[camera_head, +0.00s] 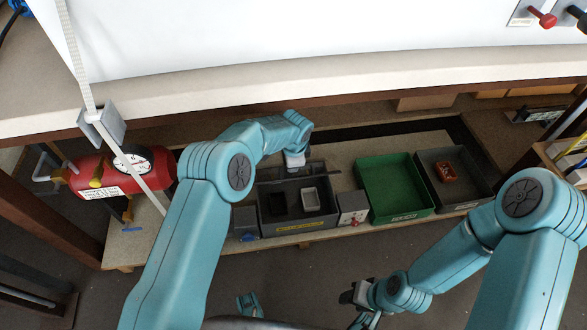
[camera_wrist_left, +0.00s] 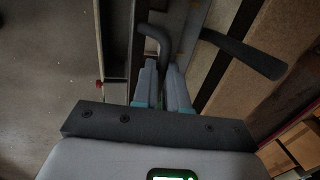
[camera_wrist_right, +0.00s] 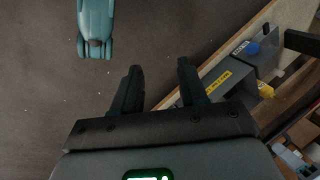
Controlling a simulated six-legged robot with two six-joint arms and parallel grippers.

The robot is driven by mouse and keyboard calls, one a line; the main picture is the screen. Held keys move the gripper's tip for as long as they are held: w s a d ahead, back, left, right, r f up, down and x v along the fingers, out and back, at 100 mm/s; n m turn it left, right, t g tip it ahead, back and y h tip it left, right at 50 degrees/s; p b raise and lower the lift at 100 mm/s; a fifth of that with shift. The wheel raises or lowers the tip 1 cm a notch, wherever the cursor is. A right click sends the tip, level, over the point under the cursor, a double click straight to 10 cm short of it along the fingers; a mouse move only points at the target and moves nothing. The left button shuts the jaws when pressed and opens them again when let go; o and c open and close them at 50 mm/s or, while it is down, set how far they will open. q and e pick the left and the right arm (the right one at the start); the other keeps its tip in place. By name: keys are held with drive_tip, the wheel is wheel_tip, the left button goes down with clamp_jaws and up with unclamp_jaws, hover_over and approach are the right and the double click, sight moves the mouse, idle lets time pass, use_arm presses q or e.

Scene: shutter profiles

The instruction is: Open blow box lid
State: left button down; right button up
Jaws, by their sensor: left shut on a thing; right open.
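The blow box (camera_head: 300,226) is a dark grey box with a yellow label on its front, on the low wooden shelf. Its inside shows a black insert and a light grey one. A dark panel, seemingly the lid (camera_head: 318,172), stands raised along its back edge. My left gripper (camera_head: 296,163) is over that back edge. In the left wrist view my left gripper (camera_wrist_left: 161,70) is shut on a dark bent handle (camera_wrist_left: 153,36). My right gripper (camera_head: 355,294) is open and empty, low in front of the shelf. The right wrist view shows my right gripper (camera_wrist_right: 160,68) apart from the box (camera_wrist_right: 222,76).
A red tank (camera_head: 90,178) is at left. The white-topped bench (camera_head: 330,93) overhangs the shelf.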

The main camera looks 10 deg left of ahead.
idle(0.3)
drive_tip(key=shift+f, duration=0.1)
drive_tip(key=c, duration=0.5)
drive_tip(key=w+a+f+m+t, duration=0.1)
drive_tip(key=w+m, duration=0.1)
drive_tip(key=w, duration=0.1)
drive_tip(key=w+a+f+m+t, duration=0.1)
drive_tip(key=w+m, duration=0.1)
drive_tip(key=w, duration=0.1)
drive_tip(key=w+a+f+m+t, duration=0.1)
drive_tip(key=w+f+m, duration=0.1)
drive_tip(key=shift+w+a+t, duration=0.15)
drive_tip(key=shift+w+t, duration=0.25)
clamp_jaws()
drive_tip(key=m+t+y, duration=0.2)
drive_tip(key=m+t, duration=1.2)
drive_tip(key=m, duration=1)
approach(289, 181)
drive_tip(key=w+f, duration=0.3)
drive_tip(key=shift+w+a+r, duration=0.5)
drive_tip(key=shift+w+r, duration=0.15)
drive_tip(key=shift+w, duration=0.1)
drive_tip(key=shift+w+a+r, duration=0.5)
drive_tip(key=shift+w+r, duration=0.15)
drive_tip(key=shift+w, duration=0.1)
